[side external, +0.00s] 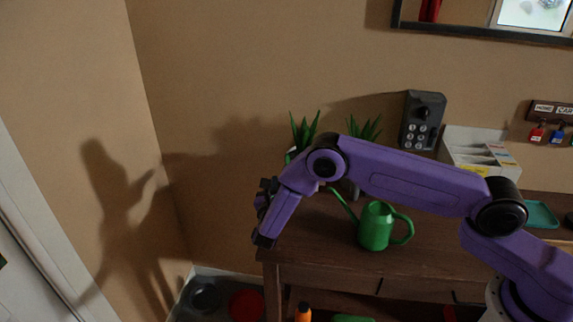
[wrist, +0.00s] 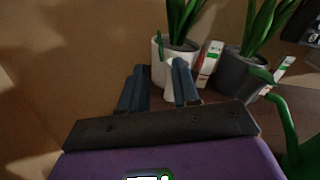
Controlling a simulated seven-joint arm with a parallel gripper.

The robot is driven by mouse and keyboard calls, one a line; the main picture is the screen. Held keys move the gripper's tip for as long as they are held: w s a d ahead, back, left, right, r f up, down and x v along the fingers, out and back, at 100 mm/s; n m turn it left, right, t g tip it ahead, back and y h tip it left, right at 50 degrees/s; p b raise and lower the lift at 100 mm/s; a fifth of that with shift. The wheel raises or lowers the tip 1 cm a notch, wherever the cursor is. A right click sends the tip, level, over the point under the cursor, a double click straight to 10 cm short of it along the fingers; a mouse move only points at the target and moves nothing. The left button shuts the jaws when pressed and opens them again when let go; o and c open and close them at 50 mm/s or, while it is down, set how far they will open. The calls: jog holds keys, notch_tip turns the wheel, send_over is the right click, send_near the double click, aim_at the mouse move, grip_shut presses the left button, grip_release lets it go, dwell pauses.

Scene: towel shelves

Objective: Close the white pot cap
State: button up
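The white pot (wrist: 158,55) holds a green plant and stands ahead of my gripper in the wrist view. In the side external view it is mostly hidden behind my arm, with its leaves (side external: 303,132) showing above. I cannot make out a separate cap on it. My gripper (wrist: 159,68) has its two bluish fingers apart with nothing held between them. Its right finger overlaps the lower part of the pot in the picture; I cannot tell whether they touch. In the side external view my gripper (side external: 262,212) is at the left end of the wooden table (side external: 320,250).
A grey pot (wrist: 234,75) with a plant stands right of the white pot, with small labelled boxes (wrist: 210,60) between them. A green watering can (side external: 376,228) stands on the table, right of my gripper. A bare wall is at left.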

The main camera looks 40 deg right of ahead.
aim_at(287, 162)
jog(key=x, duration=0.9)
jog(key=shift+w+d, duration=0.15)
jog(key=shift+d, duration=0.05)
grip_shut()
